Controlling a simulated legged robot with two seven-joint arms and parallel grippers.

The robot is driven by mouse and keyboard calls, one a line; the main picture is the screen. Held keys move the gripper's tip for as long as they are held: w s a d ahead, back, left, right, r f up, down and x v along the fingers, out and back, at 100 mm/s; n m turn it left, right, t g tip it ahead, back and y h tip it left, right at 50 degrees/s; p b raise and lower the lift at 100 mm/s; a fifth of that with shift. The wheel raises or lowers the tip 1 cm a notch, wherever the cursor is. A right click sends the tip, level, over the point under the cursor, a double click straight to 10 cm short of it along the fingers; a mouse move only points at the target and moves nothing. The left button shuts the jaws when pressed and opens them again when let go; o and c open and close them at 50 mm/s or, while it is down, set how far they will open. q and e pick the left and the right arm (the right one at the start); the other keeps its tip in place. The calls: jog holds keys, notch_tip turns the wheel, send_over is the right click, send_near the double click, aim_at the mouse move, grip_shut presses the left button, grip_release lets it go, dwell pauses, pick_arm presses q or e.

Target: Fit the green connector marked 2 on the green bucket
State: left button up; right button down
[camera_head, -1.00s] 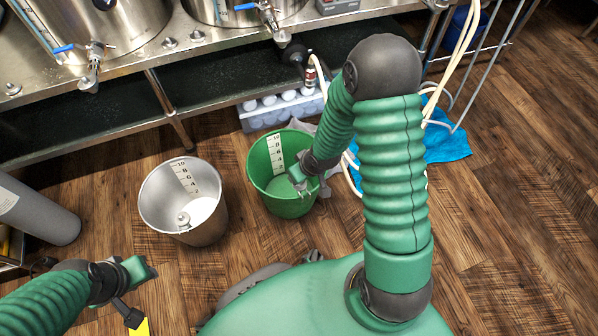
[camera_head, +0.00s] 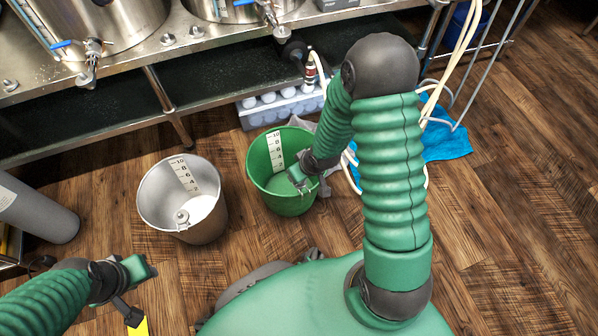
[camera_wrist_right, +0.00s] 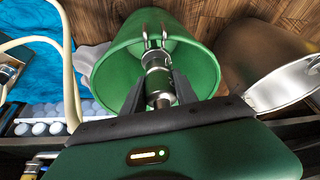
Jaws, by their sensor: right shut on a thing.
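The green bucket (camera_head: 277,207) stands on the wooden floor, with a white numbered scale on its inner wall. My right gripper (camera_head: 304,183) is at its right rim, pointing down. In the right wrist view the gripper (camera_wrist_right: 160,98) is shut on a metal connector (camera_wrist_right: 156,62) with two prongs. The prongs overlap the bucket's wall (camera_wrist_right: 205,58) in the picture; I cannot tell whether they touch it.
A steel bucket (camera_head: 210,225) with a scale and a round fitting inside stands left of the green one. A grey cylinder (camera_head: 38,210) lies at the far left. A steel bench (camera_head: 120,62), a bottle crate (camera_head: 250,118) and pale hoses (camera_head: 462,45) are behind. Floor at right is clear.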

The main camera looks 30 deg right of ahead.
jog(key=shift+f+b, duration=0.35)
jog(key=shift+f, duration=0.2)
jog(key=c, duration=0.9)
grip_release()
jog(key=p+v, duration=1.1)
jog(key=v, duration=0.5)
jog(key=shift+s+r, duration=0.1)
jog(key=shift+r, duration=0.3)
